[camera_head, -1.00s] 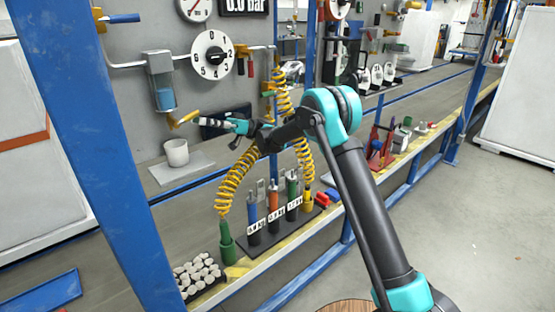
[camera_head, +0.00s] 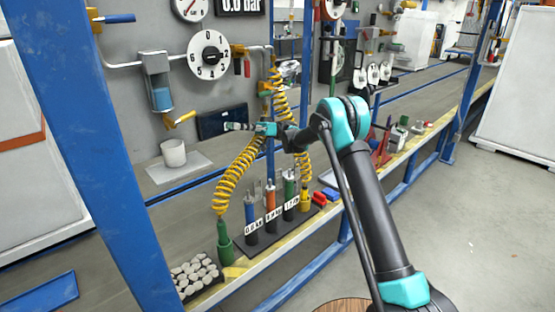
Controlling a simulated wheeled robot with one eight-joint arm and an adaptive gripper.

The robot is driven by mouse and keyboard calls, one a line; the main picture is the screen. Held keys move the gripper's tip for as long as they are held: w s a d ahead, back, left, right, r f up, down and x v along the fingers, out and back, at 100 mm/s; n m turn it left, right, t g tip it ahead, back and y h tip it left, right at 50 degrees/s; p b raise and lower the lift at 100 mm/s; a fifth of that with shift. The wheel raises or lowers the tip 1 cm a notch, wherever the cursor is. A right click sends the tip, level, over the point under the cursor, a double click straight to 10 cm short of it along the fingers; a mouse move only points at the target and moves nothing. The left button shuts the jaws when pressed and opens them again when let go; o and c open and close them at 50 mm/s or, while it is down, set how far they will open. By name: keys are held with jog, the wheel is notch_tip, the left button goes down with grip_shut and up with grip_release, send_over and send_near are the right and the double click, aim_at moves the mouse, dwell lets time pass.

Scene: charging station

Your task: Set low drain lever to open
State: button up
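A clear cylinder with blue liquid (camera_head: 161,96) hangs on the grey wall panel at the left. A yellow lever (camera_head: 181,120), apparently the low drain lever, sits at its lower end. The lever slants, its right end higher than its left. My gripper (camera_head: 229,126) is to the right of the lever, pointing left, with a visible gap between them. Its fingers are small and set against a dark box (camera_head: 226,113), so I cannot tell whether they are open or shut. A white cup (camera_head: 174,153) stands below the lever.
A coiled yellow hose (camera_head: 236,180) hangs below my arm. Labelled cylinders (camera_head: 271,213) stand in a row on the bench. A numbered dial (camera_head: 209,55) is above the lever. A blue post (camera_head: 88,150) stands at the left.

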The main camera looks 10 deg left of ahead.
jog(key=s+d+f+m+t+h, duration=0.2)
jog(key=s+d+f+m+t, duration=0.1)
jog(key=d+m+t, duration=0.3)
jog(key=s+d+f+m+t+h, duration=0.2)
jog(key=s+d+f+m+t, duration=0.2)
jog(key=d, duration=0.6)
jog(key=shift+s+m+t, duration=0.6)
jog(key=shift+m+t, duration=0.7)
jog(key=shift+m, duration=0.5)
jog(key=shift+f, duration=0.1)
